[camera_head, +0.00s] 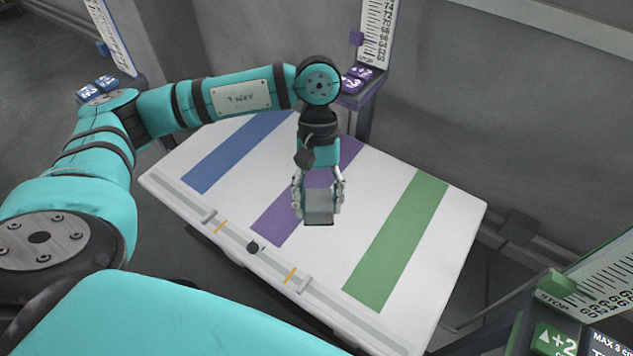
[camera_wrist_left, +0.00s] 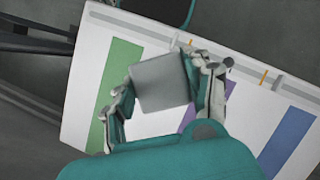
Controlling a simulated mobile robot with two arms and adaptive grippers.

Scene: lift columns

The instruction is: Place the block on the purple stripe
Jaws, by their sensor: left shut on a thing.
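The grey block (camera_head: 319,208) is between the fingers of my left gripper (camera_head: 319,200), which is shut on it. It also shows in the left wrist view (camera_wrist_left: 159,82), with a finger on each side. The purple stripe (camera_head: 275,222) runs across the white table between the blue and green stripes. In the head view the block appears over the white area just right of the purple stripe's near part. My left arm hides part of the stripe. The block seems held above the table; its exact height I cannot tell. My right gripper is not in view.
The white table (camera_head: 455,228) also bears a blue stripe (camera_head: 236,153) and a green stripe (camera_head: 397,243). A rail with a dark knob (camera_head: 253,247) and orange marks runs along its near edge. Columns with scales stand around it, one with a purple pointer (camera_head: 357,39), one with a green pointer (camera_head: 562,283).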

